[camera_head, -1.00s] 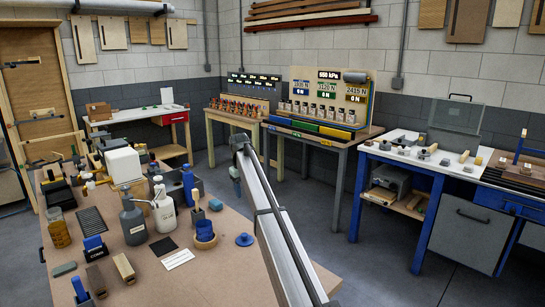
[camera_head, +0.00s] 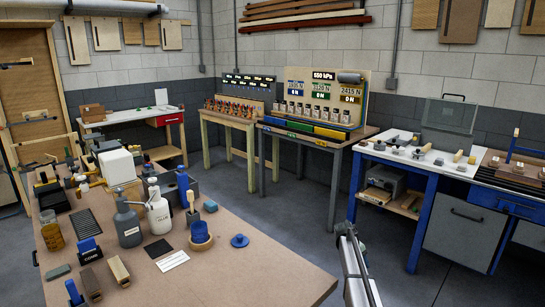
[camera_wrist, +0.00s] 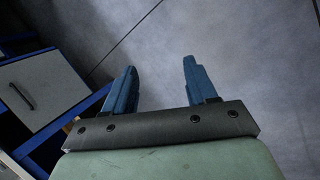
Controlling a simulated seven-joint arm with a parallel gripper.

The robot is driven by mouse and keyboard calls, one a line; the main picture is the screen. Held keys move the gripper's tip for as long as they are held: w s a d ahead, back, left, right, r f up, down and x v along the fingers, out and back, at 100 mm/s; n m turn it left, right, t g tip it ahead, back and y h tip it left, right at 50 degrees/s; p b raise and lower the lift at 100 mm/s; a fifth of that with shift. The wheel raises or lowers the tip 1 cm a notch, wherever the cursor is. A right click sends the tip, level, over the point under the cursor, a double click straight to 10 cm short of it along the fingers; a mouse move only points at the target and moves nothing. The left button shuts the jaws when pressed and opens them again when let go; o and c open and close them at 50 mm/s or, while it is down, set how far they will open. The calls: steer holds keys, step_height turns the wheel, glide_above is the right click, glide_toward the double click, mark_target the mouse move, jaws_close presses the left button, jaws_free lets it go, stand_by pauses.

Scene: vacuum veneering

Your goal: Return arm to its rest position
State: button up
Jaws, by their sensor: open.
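My gripper (camera_wrist: 161,82) shows in the wrist view with its two blue fingers apart and nothing between them. Grey floor lies beyond the fingertips. In the head view my arm (camera_head: 355,268) is low at the bottom edge, to the right of the brown workbench (camera_head: 245,275) and over the floor. The gripper's fingers cannot be made out in the head view.
A blue-framed bench with a grey cabinet (camera_head: 463,228) stands at right; a grey drawer front (camera_wrist: 42,88) shows at left in the wrist view. Bottles, including a white one (camera_head: 159,215), stand on the brown workbench. Open floor (camera_head: 290,215) lies between the benches.

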steer(key=s+a+f+g+y, duration=0.1)
steer(key=s+a+f, duration=0.2)
steer(key=s+f, duration=0.6)
steer(key=s+a+f+m+g+y, duration=0.1)
steer(key=s+a+f, duration=0.4)
steer(key=s, duration=0.6)
steer(key=s+a+f+g, duration=0.1)
steer(key=s+a+f, duration=0.1)
steer(key=s+f, duration=0.8)
steer(key=s+a+f+g+y, duration=0.1)
steer(key=s+a, duration=0.2)
steer(key=s, duration=0.9)
steer(key=s+a+f+m+g+y, duration=0.1)
steer(key=s+a, duration=0.2)
steer(key=s, duration=0.9)
steer(key=s+a+f+m+g+y, duration=0.1)
steer(key=s+a, duration=0.2)
steer(key=s, duration=0.9)
steer(key=shift+s+a, duration=0.15)
steer(key=shift+a, duration=0.05)
